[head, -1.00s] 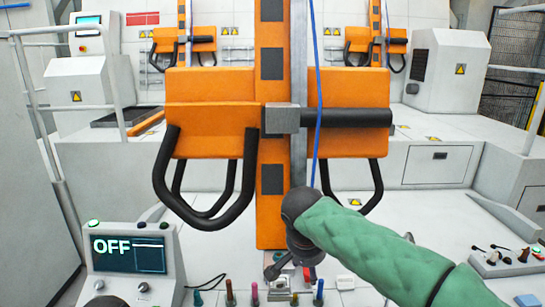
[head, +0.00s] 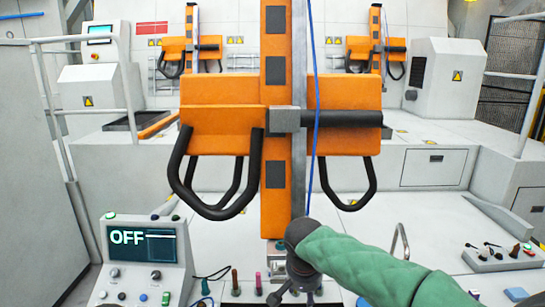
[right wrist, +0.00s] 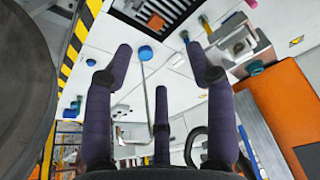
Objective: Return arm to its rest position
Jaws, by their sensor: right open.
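My right arm comes in from the lower right of the head view in a green sleeve, with a dark wrist joint. My right gripper (head: 293,290) hangs below that joint near the bottom edge, partly cut off, in front of the orange gantry post. In the right wrist view the right gripper (right wrist: 158,75) has its dark purple fingers spread apart with nothing between them. The orange gantry (head: 222,130), with black loop handles and a black horizontal bar, stands upright ahead of the arm. My left gripper is not in view.
A control box (head: 142,245) reading "OFF" stands at lower left. A row of coloured-handled tools, including a pink one (head: 258,283), is near the gripper. A lever panel (head: 500,257) is at right. A blue cable (head: 316,120) hangs along the post. White railings flank the sides.

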